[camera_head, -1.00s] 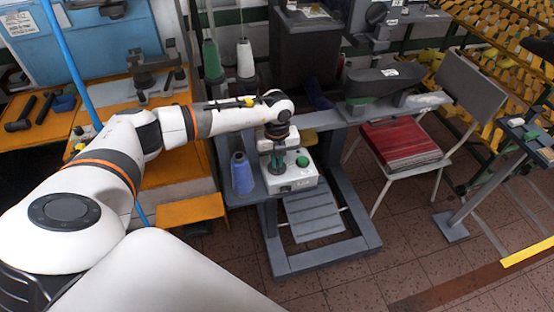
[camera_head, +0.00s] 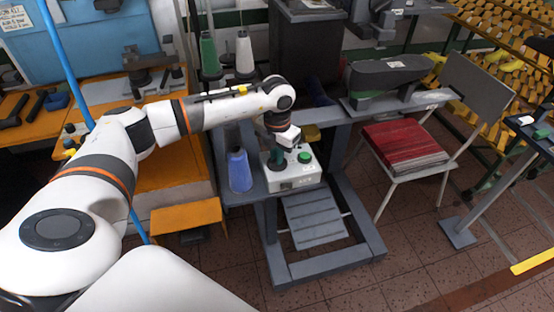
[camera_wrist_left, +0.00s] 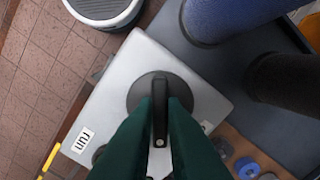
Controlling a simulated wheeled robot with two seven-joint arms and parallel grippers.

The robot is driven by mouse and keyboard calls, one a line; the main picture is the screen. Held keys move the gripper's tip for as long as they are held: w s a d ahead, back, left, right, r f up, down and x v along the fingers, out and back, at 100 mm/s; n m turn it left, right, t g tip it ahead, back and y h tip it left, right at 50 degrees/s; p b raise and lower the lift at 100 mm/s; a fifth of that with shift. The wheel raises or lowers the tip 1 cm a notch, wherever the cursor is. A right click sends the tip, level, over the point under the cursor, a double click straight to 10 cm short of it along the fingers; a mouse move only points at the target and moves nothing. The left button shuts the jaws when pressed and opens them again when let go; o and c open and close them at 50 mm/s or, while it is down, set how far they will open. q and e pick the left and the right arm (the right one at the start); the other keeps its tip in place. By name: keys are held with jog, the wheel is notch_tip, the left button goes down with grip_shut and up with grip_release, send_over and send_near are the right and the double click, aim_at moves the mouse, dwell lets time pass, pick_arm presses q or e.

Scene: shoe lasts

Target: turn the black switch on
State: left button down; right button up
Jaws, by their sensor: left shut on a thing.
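The black switch (camera_wrist_left: 160,108) is a round knob with a raised bar handle on top of a light grey control box (camera_wrist_left: 150,55). In the wrist view, the dark green fingers of my left gripper (camera_wrist_left: 161,112) lie on either side of the bar and are shut on it. A label reading "run" (camera_wrist_left: 82,140) is on the box to the left of the knob. In the head view, my left gripper (camera_head: 277,157) reaches down onto the white box (camera_head: 295,183) and largely hides the switch. My right gripper is not in view.
A grey shoe-shaped machine part (camera_head: 390,75) and a chair with red sheets (camera_head: 403,143) are to the right.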

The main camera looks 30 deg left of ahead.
pick_arm(q)
jog(key=m+b, duration=0.2)
jog(key=m, duration=0.1)
jog(key=shift+w+f+m, duration=0.1)
jog(key=shift+m, duration=0.3)
jog(key=shift+m+b, duration=1.25)
jog(key=shift+m, duration=0.55)
jog(key=shift+r, duration=0.2)
jog(key=c, duration=1.5)
grip_release()
notch_tip(320, 180, up, 12)
jog(key=b, duration=0.2)
